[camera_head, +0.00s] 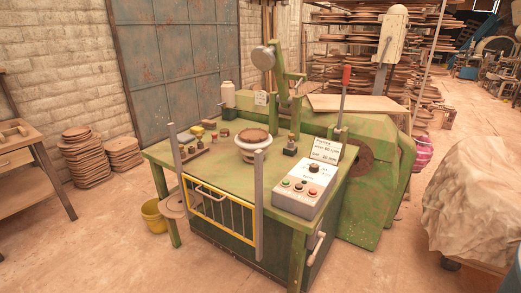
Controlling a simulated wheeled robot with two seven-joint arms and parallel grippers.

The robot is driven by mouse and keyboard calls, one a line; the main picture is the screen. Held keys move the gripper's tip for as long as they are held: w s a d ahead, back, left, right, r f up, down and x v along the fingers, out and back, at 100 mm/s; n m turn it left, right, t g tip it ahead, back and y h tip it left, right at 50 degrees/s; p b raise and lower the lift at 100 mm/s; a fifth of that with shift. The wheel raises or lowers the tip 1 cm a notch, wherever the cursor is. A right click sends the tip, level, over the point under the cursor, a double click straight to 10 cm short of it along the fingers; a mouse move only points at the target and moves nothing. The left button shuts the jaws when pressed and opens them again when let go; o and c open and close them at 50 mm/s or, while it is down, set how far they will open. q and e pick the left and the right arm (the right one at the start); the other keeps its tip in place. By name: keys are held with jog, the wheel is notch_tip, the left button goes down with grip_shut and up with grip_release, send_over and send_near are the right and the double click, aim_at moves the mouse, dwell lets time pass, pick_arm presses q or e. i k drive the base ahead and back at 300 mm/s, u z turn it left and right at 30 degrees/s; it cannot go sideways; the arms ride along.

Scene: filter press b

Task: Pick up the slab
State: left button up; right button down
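A round brown clay-like piece (254,134), possibly the slab, sits in a pale round mould (253,150) on the green press table (222,172). I cannot tell for certain which thing is the slab. Neither of my grippers shows in the head view, and nothing of my arms is visible.
A yellow-framed guard (222,208) between grey posts stands at the table's front. A control box (305,190) with buttons is at the right. Small tools and jars stand on the table. A yellow bucket (153,216) and stacked discs (84,157) are on the floor at left.

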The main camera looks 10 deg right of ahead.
aim_at(247, 135)
jog(key=z, duration=0.95)
jog(key=i, duration=0.8)
